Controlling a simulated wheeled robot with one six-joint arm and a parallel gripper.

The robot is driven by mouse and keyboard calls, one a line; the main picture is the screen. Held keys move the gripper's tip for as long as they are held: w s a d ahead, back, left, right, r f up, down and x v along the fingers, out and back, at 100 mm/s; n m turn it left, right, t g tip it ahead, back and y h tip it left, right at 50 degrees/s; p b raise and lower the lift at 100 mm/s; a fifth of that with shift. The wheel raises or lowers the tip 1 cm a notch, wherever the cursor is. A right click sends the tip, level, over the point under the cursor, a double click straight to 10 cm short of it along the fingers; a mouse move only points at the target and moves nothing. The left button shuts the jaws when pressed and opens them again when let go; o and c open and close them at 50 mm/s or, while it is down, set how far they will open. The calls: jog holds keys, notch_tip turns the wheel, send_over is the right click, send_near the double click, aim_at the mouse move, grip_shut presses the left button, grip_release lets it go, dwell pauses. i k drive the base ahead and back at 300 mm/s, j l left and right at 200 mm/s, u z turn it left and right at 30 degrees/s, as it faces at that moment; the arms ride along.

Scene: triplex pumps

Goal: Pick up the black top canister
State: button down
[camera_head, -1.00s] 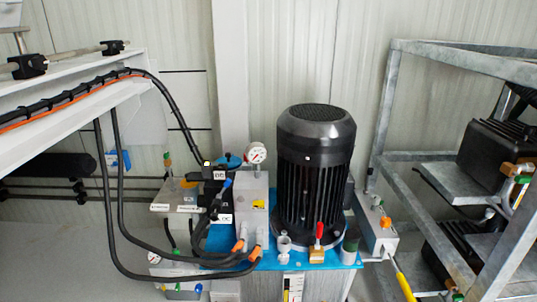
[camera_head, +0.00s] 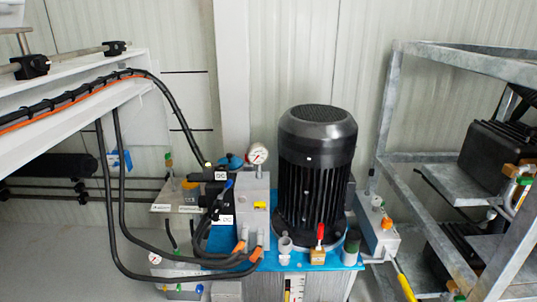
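A large black ribbed cylinder with a domed, perforated top (camera_head: 316,165) stands upright right of the middle in the head view; it is the only thing there that fits the black top canister. It stands on a blue plate (camera_head: 325,262) of a pump unit. Its front lower edge is partly covered by a small brass valve with a red handle (camera_head: 320,238). My gripper is not in view.
A grey block with a round gauge (camera_head: 258,154) and black hoses (camera_head: 130,235) stand left of the cylinder. A white beam (camera_head: 75,100) crosses the upper left. A galvanised frame (camera_head: 395,110) with black units stands at right. Space above the cylinder is clear.

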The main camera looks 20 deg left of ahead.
aim_at(354, 238)
jog(key=i+j+z, duration=0.5)
jog(key=i+j, duration=0.15)
jog(key=i, duration=0.15)
